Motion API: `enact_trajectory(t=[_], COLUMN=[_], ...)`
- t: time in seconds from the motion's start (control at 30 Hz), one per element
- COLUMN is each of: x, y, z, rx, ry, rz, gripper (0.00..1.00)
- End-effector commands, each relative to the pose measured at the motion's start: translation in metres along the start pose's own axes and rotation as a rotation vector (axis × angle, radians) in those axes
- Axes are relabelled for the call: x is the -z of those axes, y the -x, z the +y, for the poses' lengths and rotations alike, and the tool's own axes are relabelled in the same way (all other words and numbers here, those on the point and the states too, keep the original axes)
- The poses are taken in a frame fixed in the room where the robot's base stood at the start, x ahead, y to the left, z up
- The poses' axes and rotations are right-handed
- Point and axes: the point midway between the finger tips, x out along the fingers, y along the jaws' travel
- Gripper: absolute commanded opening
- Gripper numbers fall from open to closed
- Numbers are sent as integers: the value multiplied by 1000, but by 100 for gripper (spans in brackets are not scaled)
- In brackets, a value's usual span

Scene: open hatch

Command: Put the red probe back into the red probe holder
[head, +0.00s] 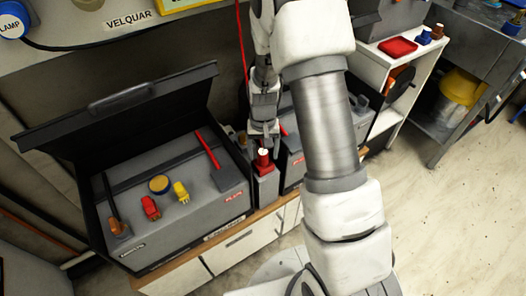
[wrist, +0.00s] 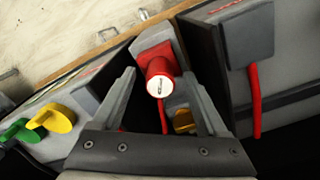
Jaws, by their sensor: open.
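The red probe (wrist: 160,72) is a red cylinder with a white end, seen nearly end-on in the wrist view. It stands upright at a red base, the red probe holder (wrist: 154,51), on a narrow grey block; how deeply it is seated cannot be told. In the head view the probe (head: 262,157) shows just below my gripper (head: 264,130). My gripper (wrist: 161,76) is open, its fingers on either side of the probe in the wrist view. No contact shows, and the gap in depth is unclear.
A grey case (head: 215,209) with a raised dark lid (head: 122,98) stands left of the block, with red and yellow plugs and a red-handled lever (head: 208,149). Another grey unit stands close on the right. A white shelf (head: 399,85) holds a red tray (head: 397,47).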

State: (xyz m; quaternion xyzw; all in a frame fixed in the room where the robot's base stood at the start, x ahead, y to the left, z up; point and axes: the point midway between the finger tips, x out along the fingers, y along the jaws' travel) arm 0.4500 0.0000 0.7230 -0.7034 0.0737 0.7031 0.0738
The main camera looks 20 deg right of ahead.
Motion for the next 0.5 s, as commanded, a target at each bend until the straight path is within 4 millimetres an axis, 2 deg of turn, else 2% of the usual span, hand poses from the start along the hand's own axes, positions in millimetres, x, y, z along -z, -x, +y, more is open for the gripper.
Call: enact_trajectory(t=[0.13,0.23,0.37,0.5], x=[0,1,1,1], y=[3,14,40,76], z=[0,0,0,0], rx=[0,0,1,1], ry=[0,0,0,0], rz=[1,2,4,5], gripper=[76,76,76,76])
